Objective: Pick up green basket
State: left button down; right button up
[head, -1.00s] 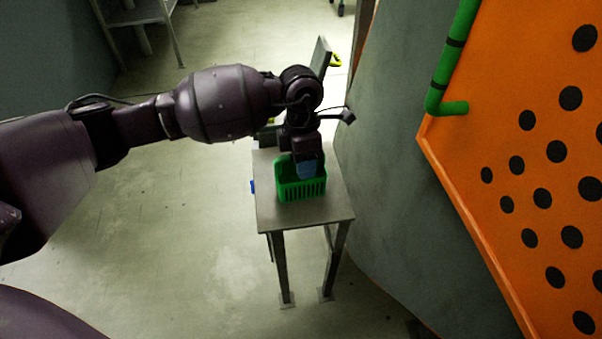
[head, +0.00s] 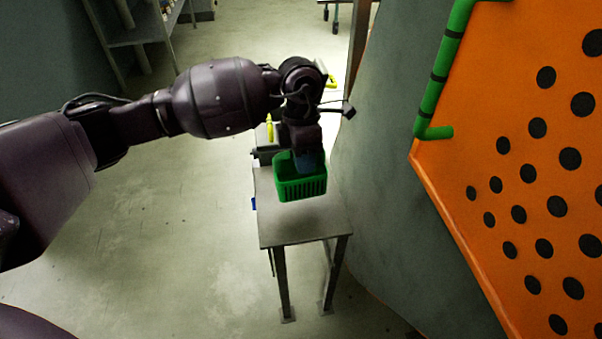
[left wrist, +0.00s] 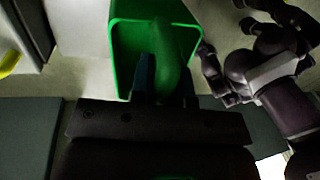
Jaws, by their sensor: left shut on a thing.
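The green basket (head: 301,188) has slatted sides and hangs upright from my left gripper (head: 306,160) over the small grey table (head: 290,231) in the head view. It seems to be a little above the tabletop. In the left wrist view the basket (left wrist: 126,50) opens toward the camera, and the blue fingers of my left gripper (left wrist: 165,82) are shut on its near part. The exact grip spot is partly hidden. My right gripper does not show in the head view.
Grey and yellow items (head: 268,130) stand behind the basket. A curved grey wall (head: 385,190) and an orange panel with black dots (head: 500,200) are on the right. A metal shelf (head: 135,35) stands at the back left. The floor left of the table is clear.

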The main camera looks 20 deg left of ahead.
pick_arm(q)
notch_tip(320, 180, up, 12)
jog(key=p, duration=0.2)
jog(key=shift+r+p, duration=0.1)
jog(key=shift+p, duration=0.25)
jog(key=shift+r, duration=0.7)
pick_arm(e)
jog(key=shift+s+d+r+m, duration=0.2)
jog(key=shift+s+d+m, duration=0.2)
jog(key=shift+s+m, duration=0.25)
